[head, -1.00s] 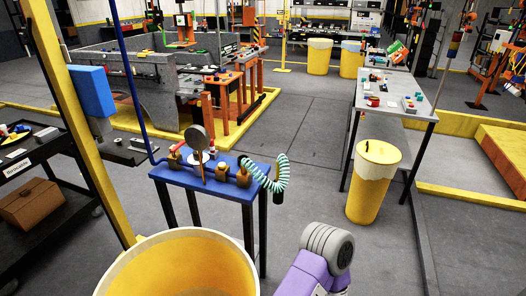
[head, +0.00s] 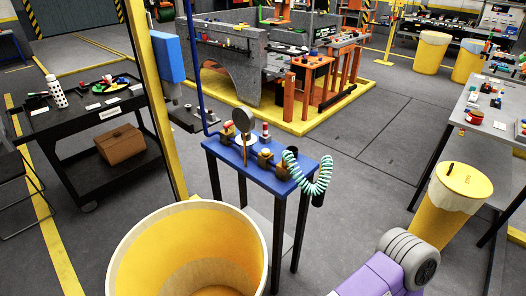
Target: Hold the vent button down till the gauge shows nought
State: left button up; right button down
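A small blue stand (head: 262,165) with dark legs stands near the middle of the head view. On it is a round gauge (head: 243,119), whose face I cannot read from here. Brass fittings (head: 266,160) and small red-topped parts (head: 265,131) sit along the pipe beside the gauge. I cannot tell which part is the vent button. A teal and white coiled hose (head: 321,180) hangs at the stand's right end. A purple and grey arm part of mine (head: 385,273) shows at the bottom right. Neither gripper's fingers are in view.
A large yellow bin (head: 190,255) stands close in front, left of the stand. A yellow post (head: 163,110) rises behind it. A black cart (head: 90,125) is at the left, a lidded yellow bin (head: 455,200) at the right.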

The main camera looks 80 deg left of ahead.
aim_at(265, 151)
jog(key=u, duration=0.95)
jog(key=i, duration=1.65)
jog(key=u, duration=3.5)
